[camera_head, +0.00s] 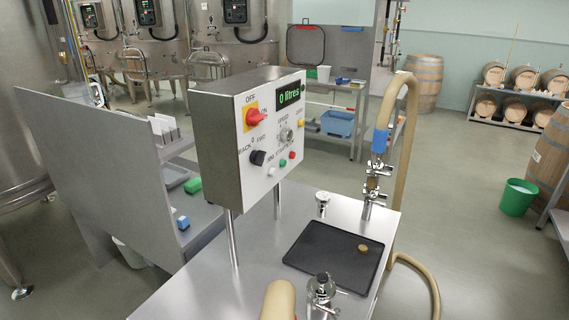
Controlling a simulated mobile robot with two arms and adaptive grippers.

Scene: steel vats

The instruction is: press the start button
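A steel control box (222,150) stands on posts above a steel table. Its white front panel carries a green-lit display (289,94) reading "0 litres". A red rotary switch (255,117) on a yellow plate sits between OFF and ON, its handle pointing toward ON. A black knob (257,157) is labelled BACK, 0 and FWD, and a grey knob (286,135) is labelled SPEED. Low on the panel are a white button (271,171), a green button (283,162) and a red button (292,155). Their labels are too small to read surely. Neither gripper is in view.
The steel table (190,290) holds a black tray (320,262) with a small tan disc (363,248). Steel valves (376,170) and a beige hose (409,110) stand at its right. A grey partition (100,170) is at left. The space before the panel looks clear.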

